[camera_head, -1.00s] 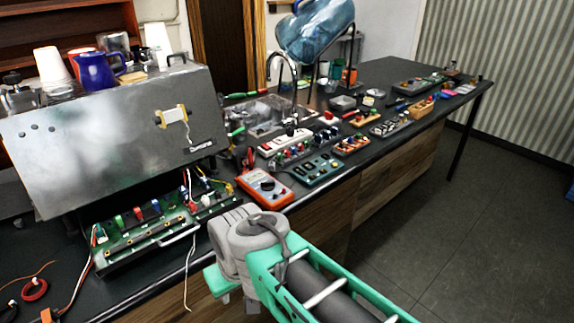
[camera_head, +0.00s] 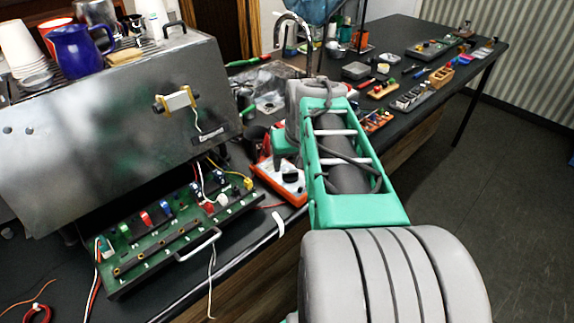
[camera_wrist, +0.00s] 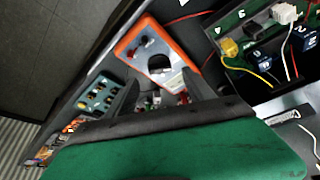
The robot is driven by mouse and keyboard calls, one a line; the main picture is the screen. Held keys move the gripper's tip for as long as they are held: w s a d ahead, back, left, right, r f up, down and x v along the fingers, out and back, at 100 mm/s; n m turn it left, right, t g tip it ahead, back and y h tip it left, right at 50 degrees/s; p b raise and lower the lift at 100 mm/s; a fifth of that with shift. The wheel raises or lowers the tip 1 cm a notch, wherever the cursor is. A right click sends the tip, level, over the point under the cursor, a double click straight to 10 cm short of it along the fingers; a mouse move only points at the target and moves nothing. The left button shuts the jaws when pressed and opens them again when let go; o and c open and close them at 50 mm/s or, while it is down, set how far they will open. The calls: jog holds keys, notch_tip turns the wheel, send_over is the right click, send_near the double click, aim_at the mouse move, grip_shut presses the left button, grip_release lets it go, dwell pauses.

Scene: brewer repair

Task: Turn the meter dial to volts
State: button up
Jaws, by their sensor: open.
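The meter (camera_head: 292,196) is an orange-cased box with a white face, lying at the bench's front edge; my gripper partly covers it in the head view. It also shows in the wrist view (camera_wrist: 133,48), where its black dial (camera_wrist: 159,66) is visible. The dial shows in the head view too (camera_head: 290,176). My gripper (camera_wrist: 160,77) is open, with its two dark fingers on either side of the dial in the picture. I cannot tell whether they touch it. The dial's markings are too small to read.
A steel brewer (camera_head: 110,110) stands left of the meter, with a green circuit board (camera_head: 165,240) in front. A teal panel (camera_wrist: 97,97) lies beside the meter. Loose wires (camera_head: 212,275) hang at the front edge. Several small parts trays stand farther along the bench.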

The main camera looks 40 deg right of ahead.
aim_at(290, 172)
jog(key=x, duration=0.4)
jog(key=shift+w+d+f, duration=0.1)
jog(key=shift+w+f, duration=0.05)
jog(key=shift+f, duration=0.1)
jog(key=shift+c, duration=0.4)
grip_shut()
